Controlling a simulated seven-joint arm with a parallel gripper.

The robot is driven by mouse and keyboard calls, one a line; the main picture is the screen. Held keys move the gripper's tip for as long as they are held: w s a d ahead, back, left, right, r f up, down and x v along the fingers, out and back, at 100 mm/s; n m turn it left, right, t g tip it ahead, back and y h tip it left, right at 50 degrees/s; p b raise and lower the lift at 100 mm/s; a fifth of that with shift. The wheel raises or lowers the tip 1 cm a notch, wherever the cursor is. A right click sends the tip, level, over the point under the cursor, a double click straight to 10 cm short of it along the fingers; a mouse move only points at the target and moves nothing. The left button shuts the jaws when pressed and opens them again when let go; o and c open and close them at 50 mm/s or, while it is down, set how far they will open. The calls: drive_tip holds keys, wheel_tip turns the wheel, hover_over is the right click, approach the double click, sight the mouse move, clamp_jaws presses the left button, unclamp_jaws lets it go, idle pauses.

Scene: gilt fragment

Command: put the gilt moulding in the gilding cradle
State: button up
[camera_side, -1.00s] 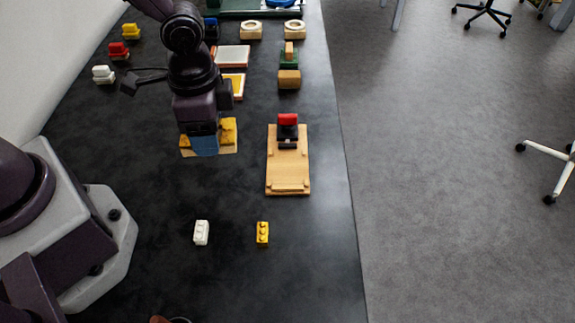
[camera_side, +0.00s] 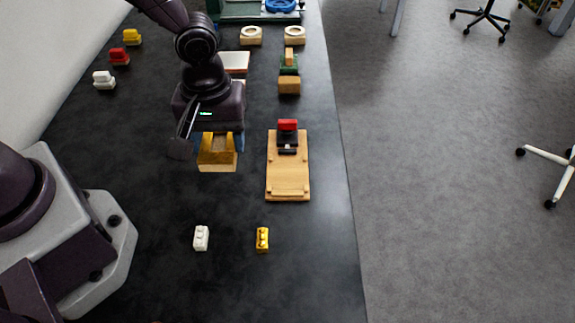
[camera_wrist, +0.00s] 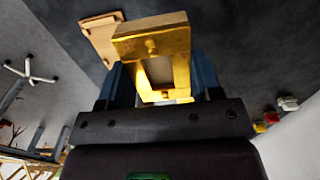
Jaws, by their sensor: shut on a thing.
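The gilt moulding (camera_side: 217,160) is a gold piece with a rectangular opening and a paler wooden-looking face at its near end. My gripper (camera_side: 220,141) is shut on it. In the wrist view the moulding (camera_wrist: 181,72) sits between my two blue fingers. Its gap above the table is hard to judge. The gilding cradle appears to be the light wooden board (camera_side: 288,176) to the right of my gripper, with low stops and a red-handled black clamp (camera_side: 288,138) at its far end. The board's top is bare, and its corner also shows in the wrist view (camera_wrist: 100,35).
A white brick (camera_side: 201,238) and a yellow brick (camera_side: 262,239) lie nearer the camera. Small blocks, including a tan one (camera_side: 289,85), and ring-topped blocks (camera_side: 294,35) stand behind. Coloured stacked pieces (camera_side: 119,57) are at far left. The table's right edge is beyond the board.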

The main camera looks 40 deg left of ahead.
drive_tip(key=w+d+f, duration=0.2)
drive_tip(key=w+f, duration=0.1)
drive_tip(key=w, duration=0.3)
hover_over(288, 173)
drive_tip(key=s, duration=0.1)
wheel_tip(288, 173, down, 5)
drive_tip(key=shift+a, duration=0.15)
drive_tip(key=shift+w+f, duration=0.35)
drive_tip(key=shift+f, duration=0.15)
drive_tip(key=shift+w+f, duration=0.1)
drive_tip(key=shift+f, duration=1.5)
drive_tip(key=o, duration=1)
drive_tip(key=shift+f, duration=0.15)
